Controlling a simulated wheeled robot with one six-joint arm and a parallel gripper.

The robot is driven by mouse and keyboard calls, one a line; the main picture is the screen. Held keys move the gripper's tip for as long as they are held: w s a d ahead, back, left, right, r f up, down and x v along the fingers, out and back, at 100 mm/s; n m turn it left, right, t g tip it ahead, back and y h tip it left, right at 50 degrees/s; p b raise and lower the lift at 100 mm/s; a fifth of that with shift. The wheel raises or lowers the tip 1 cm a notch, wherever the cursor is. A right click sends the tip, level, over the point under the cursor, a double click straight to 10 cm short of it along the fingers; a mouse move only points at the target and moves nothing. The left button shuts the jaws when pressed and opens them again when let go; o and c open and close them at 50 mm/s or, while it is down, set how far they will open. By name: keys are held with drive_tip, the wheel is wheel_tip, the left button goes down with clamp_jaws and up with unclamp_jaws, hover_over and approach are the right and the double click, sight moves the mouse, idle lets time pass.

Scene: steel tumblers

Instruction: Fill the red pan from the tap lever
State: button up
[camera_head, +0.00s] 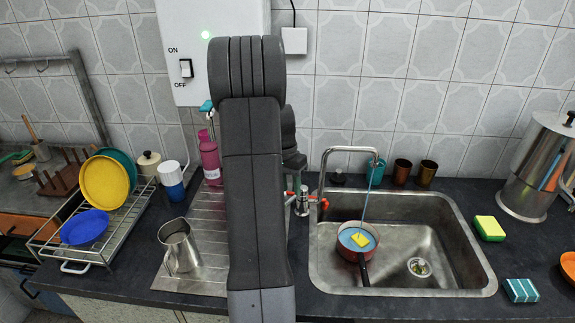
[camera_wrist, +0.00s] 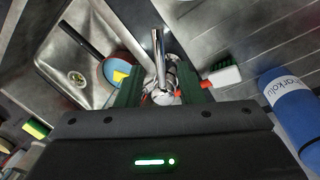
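The red pan (camera_head: 351,253) sits in the steel sink under the spout, its dark handle towards the front. Blue water (camera_head: 347,236) stands in it with a yellow piece (camera_head: 360,240) on top, and a thin blue stream (camera_head: 367,196) runs down from the tap (camera_head: 324,170). Red lever ends (camera_head: 323,204) show at the tap's base. In the wrist view the pan (camera_wrist: 115,75) lies left of the tap. My gripper (camera_wrist: 163,92) is open, its green fingers on either side of the chrome tap base (camera_wrist: 166,97).
The sink (camera_head: 455,270) has free room right of the pan. A steel jug (camera_head: 180,247) stands on the drainer, a pink bottle (camera_head: 209,160) behind it. A dish rack (camera_head: 130,215) is at left. Sponges (camera_head: 489,228) and a steel urn (camera_head: 535,170) are at right.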

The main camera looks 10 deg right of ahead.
wheel_tip(320, 180, up, 11)
drive_tip(key=w+a, duration=0.1)
drive_tip(key=shift+w+a+f, duration=0.1)
idle(0.8)
drive_tip(key=s+f+p, duration=0.1)
drive_tip(key=f, duration=0.3)
drive_tip(key=f+p, duration=0.2)
drive_tip(key=f, duration=0.3)
drive_tip(key=s+f+p, duration=0.1)
drive_tip(key=f+p, duration=0.1)
drive_tip(key=f, duration=0.2)
drive_tip(key=shift+s+d+f, duration=0.2)
drive_tip(key=shift+s+f, duration=0.1)
drive_tip(key=shift+f, duration=0.05)
clamp_jaws()
